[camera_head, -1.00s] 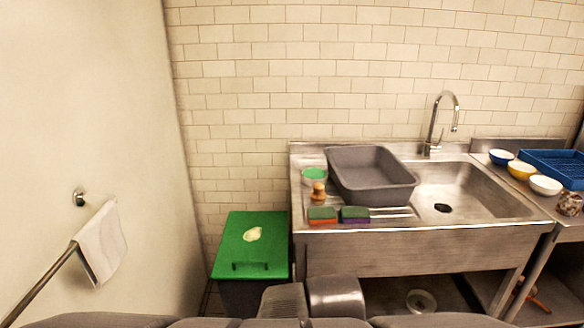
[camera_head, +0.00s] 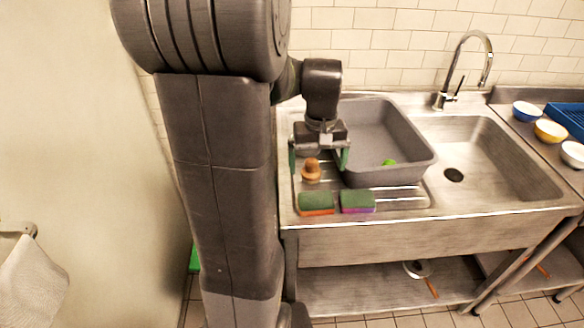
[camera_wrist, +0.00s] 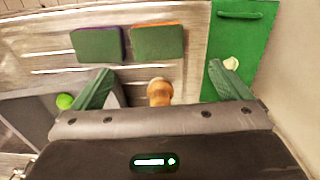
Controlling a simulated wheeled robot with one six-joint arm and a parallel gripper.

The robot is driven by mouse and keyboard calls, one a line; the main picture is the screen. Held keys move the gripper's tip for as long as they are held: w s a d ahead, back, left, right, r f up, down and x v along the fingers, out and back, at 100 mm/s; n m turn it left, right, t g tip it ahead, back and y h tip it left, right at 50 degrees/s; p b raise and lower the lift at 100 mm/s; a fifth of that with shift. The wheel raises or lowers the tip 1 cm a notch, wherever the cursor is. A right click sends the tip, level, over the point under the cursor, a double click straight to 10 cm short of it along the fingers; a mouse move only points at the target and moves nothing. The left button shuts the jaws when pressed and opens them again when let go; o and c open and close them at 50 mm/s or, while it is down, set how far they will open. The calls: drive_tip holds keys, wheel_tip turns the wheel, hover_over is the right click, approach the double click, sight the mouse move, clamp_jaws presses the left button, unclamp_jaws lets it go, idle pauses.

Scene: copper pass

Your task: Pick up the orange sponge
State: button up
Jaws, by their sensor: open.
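The orange sponge (camera_head: 317,203) lies flat near the front edge of the steel drainboard, green pad up, with its orange side showing. In the wrist view this sponge (camera_wrist: 158,43) is near the top middle. A purple sponge (camera_head: 357,202) with a green pad lies just right of it in the head view. My gripper (camera_head: 318,160) is open and empty above the drainboard, behind the sponges, with its green fingers spread. In the wrist view the gripper (camera_wrist: 160,75) has a small brown wooden object (camera_wrist: 160,92) showing between its fingers.
A grey tub (camera_head: 405,178) with a green ball (camera_head: 389,162) inside stands right of my gripper. The sink basin (camera_head: 490,165) and faucet (camera_head: 465,70) are farther right. Bowls (camera_head: 550,131) sit beyond. A green bin lid (camera_wrist: 245,25) shows in the wrist view.

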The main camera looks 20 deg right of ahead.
hover_over(316, 200)
wheel_tip(316, 200, down, 7)
drive_tip(key=shift+a+f, duration=0.1)
drive_tip(key=shift+a, duration=0.05)
drive_tip(key=shift+f+p, duration=0.7)
drive_tip(key=shift+f, duration=2.5)
drive_tip(key=c, duration=0.7)
